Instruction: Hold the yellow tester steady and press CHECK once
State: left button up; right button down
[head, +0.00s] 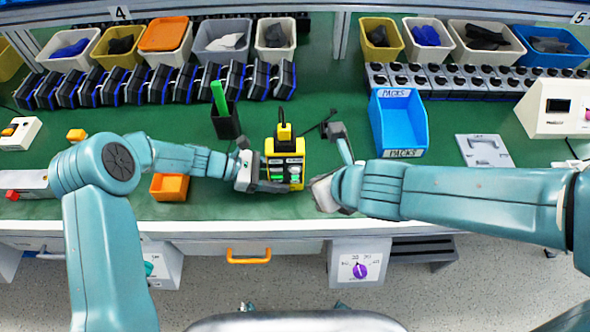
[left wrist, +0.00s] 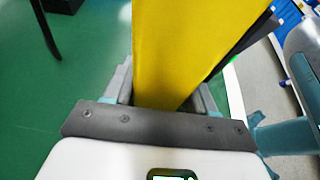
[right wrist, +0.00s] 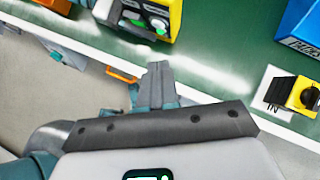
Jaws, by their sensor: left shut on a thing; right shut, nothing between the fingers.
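The yellow tester (head: 284,146) stands upright on the green bench, with a black cable running from its yellow top plug. Its dark front carries white labels and green buttons, too small to read for certain. My left gripper (head: 262,174) is shut on the tester's left side; in the left wrist view the yellow body (left wrist: 170,45) sits between its fingers. My right gripper (head: 318,195) is shut and empty, just right of and in front of the tester. In the right wrist view its closed fingertips (right wrist: 158,72) are apart from the tester (right wrist: 174,20), whose buttons show at the top.
A black holder with a green marker (head: 225,118) stands behind left of the tester. An orange bin (head: 170,187) sits left, near the left forearm. A blue PACKS bin (head: 398,120) stands right. The bench's front edge runs just below the grippers.

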jog(key=shift+v, duration=3)
pick_arm(q)
jog(key=o, duration=1.1)
jog(key=shift+o, duration=0.2)
